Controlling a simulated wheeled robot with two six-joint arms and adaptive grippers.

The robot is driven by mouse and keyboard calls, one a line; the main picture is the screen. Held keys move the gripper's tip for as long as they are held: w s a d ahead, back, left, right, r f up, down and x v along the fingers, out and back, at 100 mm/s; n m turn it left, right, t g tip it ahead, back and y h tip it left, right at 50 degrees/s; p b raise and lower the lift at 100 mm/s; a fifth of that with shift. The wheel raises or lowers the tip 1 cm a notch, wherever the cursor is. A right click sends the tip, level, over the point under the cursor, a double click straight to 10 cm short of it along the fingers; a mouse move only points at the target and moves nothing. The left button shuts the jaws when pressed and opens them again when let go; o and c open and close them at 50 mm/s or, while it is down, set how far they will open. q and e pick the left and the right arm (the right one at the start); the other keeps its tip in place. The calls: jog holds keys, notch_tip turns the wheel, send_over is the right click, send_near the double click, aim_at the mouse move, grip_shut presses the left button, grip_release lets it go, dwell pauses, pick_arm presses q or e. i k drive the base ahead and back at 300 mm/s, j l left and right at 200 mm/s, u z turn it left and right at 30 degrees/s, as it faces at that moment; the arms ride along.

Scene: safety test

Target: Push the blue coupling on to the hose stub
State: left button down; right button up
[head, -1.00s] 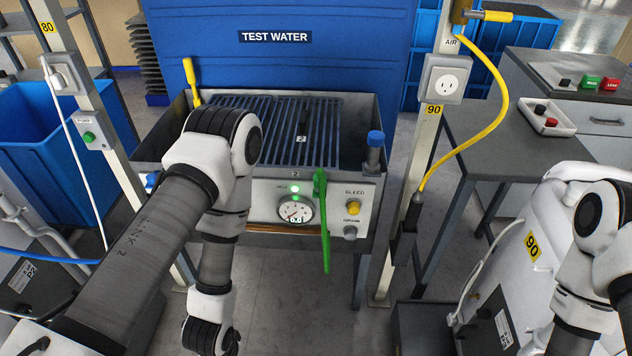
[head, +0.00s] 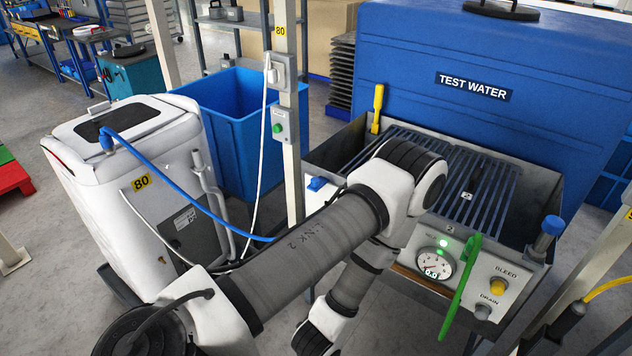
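A blue hose (head: 180,185) leaves the top of the white unit marked 80 and runs down to the right, behind my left arm. A coupling on its end cannot be made out; my arm may cover it. A small blue fitting (head: 317,184) sits at the left side of the test water tank; whether it is the coupling or at the stub I cannot tell. My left arm crosses the front of the tank and bends down, with its wrist at the bottom edge. Its fingers are out of view. My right gripper is out of view.
The test water tank (head: 548,262) has a grate, a green lever (head: 460,287), a gauge reading 0.0 (head: 435,265) and a blue lid (head: 420,60). The white unit (head: 125,215) and a blue bin (head: 225,120) stand left. A post (head: 289,130) stands between bin and tank.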

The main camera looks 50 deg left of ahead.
aim_at(105, 141)
jog(key=u, duration=2.75)
jog(key=i+z, duration=0.25)
jog(key=i, duration=0.3)
jog(key=i+z, duration=0.3)
jog(key=i, duration=0.3)
